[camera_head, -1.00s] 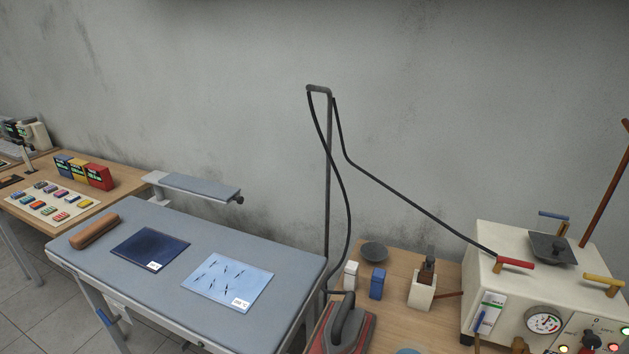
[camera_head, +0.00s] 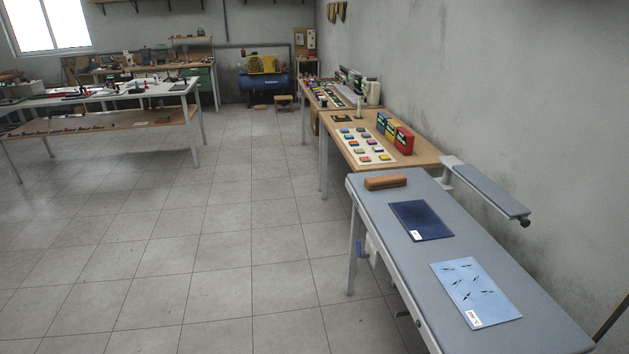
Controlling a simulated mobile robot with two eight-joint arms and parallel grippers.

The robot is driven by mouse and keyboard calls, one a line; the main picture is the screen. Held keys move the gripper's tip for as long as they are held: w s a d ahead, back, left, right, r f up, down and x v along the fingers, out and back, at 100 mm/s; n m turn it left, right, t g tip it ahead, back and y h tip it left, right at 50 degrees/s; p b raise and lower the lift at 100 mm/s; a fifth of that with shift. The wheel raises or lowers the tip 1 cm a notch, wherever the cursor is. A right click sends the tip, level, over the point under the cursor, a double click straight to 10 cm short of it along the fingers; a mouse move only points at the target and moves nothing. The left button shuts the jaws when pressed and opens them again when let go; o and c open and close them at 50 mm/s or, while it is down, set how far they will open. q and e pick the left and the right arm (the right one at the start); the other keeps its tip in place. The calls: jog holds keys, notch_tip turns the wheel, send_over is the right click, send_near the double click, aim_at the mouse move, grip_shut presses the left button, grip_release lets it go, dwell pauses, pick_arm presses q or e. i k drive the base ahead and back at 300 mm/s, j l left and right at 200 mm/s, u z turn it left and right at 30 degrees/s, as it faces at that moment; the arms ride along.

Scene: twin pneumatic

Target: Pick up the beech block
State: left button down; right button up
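A brown wooden block (camera_head: 385,182), likely the beech block, lies on the far left end of the grey padded ironing table (camera_head: 372,206). It is long with rounded edges and lies flat. Nothing touches it from above. Neither of my grippers is in view.
On the padded table lie a dark blue sheet (camera_head: 421,220) and a light blue sheet with bird shapes (camera_head: 475,292). A small padded arm board (camera_head: 487,190) juts out at the right. A wooden table (camera_head: 425,157) with coloured boxes stands behind. The tiled floor (camera_head: 215,240) at left is clear.

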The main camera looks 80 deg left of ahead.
aim_at(380, 182)
jog(key=u, duration=2.25)
jog(key=i+j+z, duration=0.15)
jog(key=i+j, duration=0.25)
jog(key=i, duration=0.35)
jog(key=i+j+z, duration=0.1)
jog(key=i+j, duration=0.4)
jog(key=i, duration=0.2)
jog(key=i+j+z, duration=0.15)
jog(key=i+j, duration=0.4)
jog(key=i, duration=0.15)
jog(key=i+j, duration=0.2)
jog(key=i, duration=0.3)
jog(key=i+j+z, duration=0.1)
jog(key=i, duration=0.35)
